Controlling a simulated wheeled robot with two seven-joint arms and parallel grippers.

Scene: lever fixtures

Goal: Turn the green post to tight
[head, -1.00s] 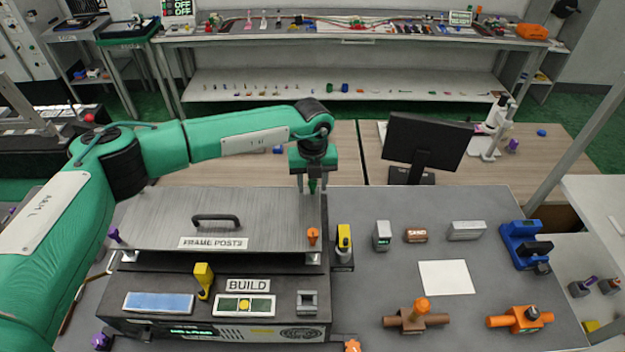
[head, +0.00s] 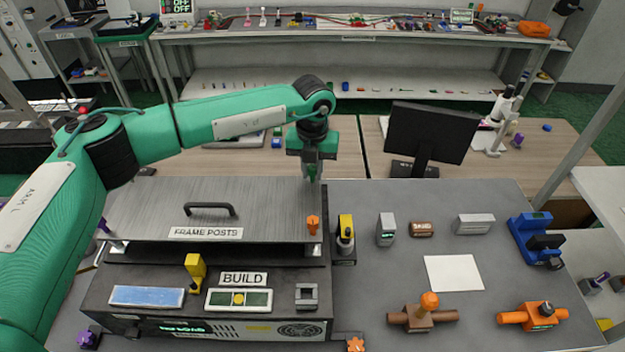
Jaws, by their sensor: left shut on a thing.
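My left gripper (head: 312,172) points down at the far right corner of the metal plate labelled FRAME POSTS (head: 160,205). It is shut on the green post (head: 313,180), of which only a small part shows between and below the fingers. The fingers and the plate's edge hide the rest, so I cannot tell how far the post is turned. My right gripper is not in view.
An orange post (head: 313,224) stands at the plate's near right corner. A black handle (head: 210,209) sits on the plate. A yellow lever (head: 345,232) stands just right of it. A monitor (head: 432,135) is behind on the right.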

